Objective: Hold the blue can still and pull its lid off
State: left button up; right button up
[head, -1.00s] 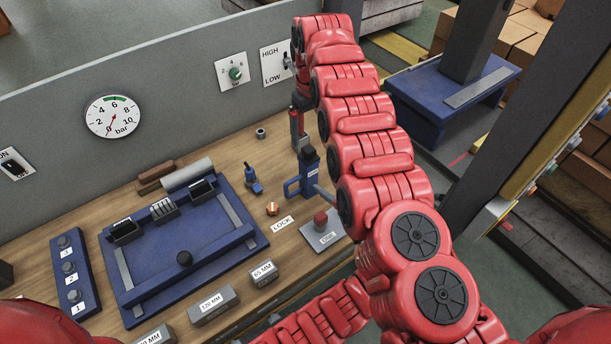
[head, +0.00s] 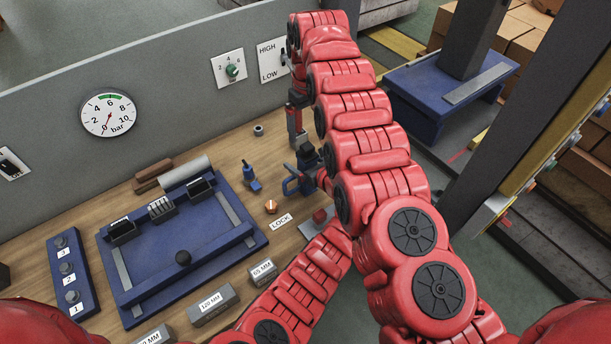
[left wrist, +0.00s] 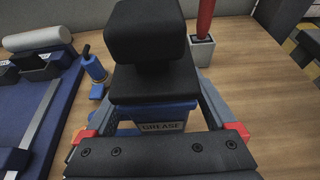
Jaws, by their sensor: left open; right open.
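The blue can (head: 301,180), labelled GREASE in the left wrist view (left wrist: 160,126), stands on the bench with its loop handle to the left. Its black lid (head: 305,152) with a block-like knob is on top, large in the left wrist view (left wrist: 155,86). My left gripper (head: 312,175) is open at the can; in the left wrist view its red-marked fingers (left wrist: 161,132) lie on either side of the can body. I cannot tell whether they touch it. My right gripper (head: 298,100) is open above and behind the can, partly hidden by my right arm.
A red rod (left wrist: 205,18) stands in a grey block (left wrist: 201,50) behind the can. A small blue fitting (head: 250,176) and an orange knob (head: 271,207) lie to the left. The blue fixture plate (head: 205,262) is farther left. A grey wall (head: 170,100) bounds the bench.

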aim_at(307, 146)
pick_arm(q)
grip_shut()
pick_arm(e)
jog(key=shift+c, duration=0.4)
jog(key=shift+w+a+r, duration=0.15)
jog(key=shift+a+r, duration=0.2)
jog(key=shift+r, duration=0.15)
jog(key=shift+a+r+t+y, duration=0.1)
jog(key=shift+r+t+y, duration=0.25)
jog(key=shift+r, duration=0.35)
jog(key=shift+t, duration=0.35)
jog(key=f, duration=0.6)
jog(key=d+f, duration=0.1)
jog(key=f, duration=0.3)
jog(key=shift+r, duration=0.1)
